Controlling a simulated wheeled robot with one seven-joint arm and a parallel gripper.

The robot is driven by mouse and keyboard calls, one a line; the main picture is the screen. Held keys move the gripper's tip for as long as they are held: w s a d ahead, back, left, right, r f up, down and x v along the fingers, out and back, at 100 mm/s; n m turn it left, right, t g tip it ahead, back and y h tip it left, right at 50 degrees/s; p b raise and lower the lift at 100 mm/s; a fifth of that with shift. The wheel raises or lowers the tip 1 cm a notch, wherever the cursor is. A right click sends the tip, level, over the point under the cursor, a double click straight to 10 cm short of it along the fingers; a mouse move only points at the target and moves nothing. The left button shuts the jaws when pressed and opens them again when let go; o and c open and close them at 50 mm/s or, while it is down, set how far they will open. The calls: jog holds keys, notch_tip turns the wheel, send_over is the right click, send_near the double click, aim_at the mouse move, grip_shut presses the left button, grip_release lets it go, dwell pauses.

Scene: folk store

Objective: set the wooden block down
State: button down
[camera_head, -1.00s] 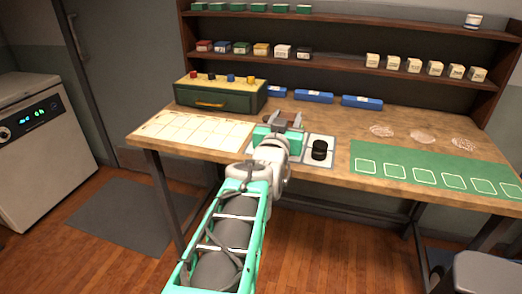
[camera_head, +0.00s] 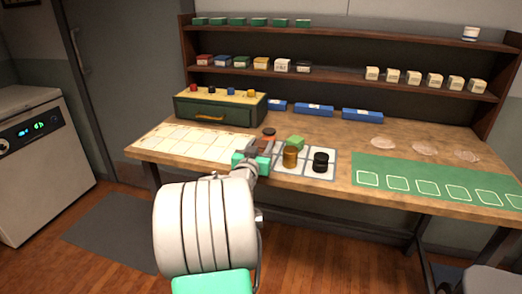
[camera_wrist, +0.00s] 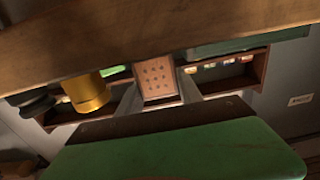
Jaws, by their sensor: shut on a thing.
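The wooden block (camera_wrist: 158,82) is a small tan block with dark dots on its visible face. In the wrist view it sits between the two grey fingers of my gripper (camera_wrist: 160,92), which is shut on it. In the head view my gripper (camera_head: 264,149) is at the front middle of the workbench (camera_head: 343,183), just left of a gold cylinder (camera_head: 290,157). A reddish-brown patch at its tip seems to be the block. The block's underside is hidden, so I cannot tell whether it touches the surface.
A pale grid sheet (camera_head: 190,141) is left, a green mat (camera_head: 425,180) right, a green drawer box (camera_head: 220,107) at the back.

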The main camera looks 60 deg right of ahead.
jog(key=shift+f, duration=0.25)
jog(key=shift+f, duration=0.25)
jog(key=c, duration=0.8)
grip_release()
jog(key=shift+r, duration=0.1)
jog(key=shift+r, duration=0.1)
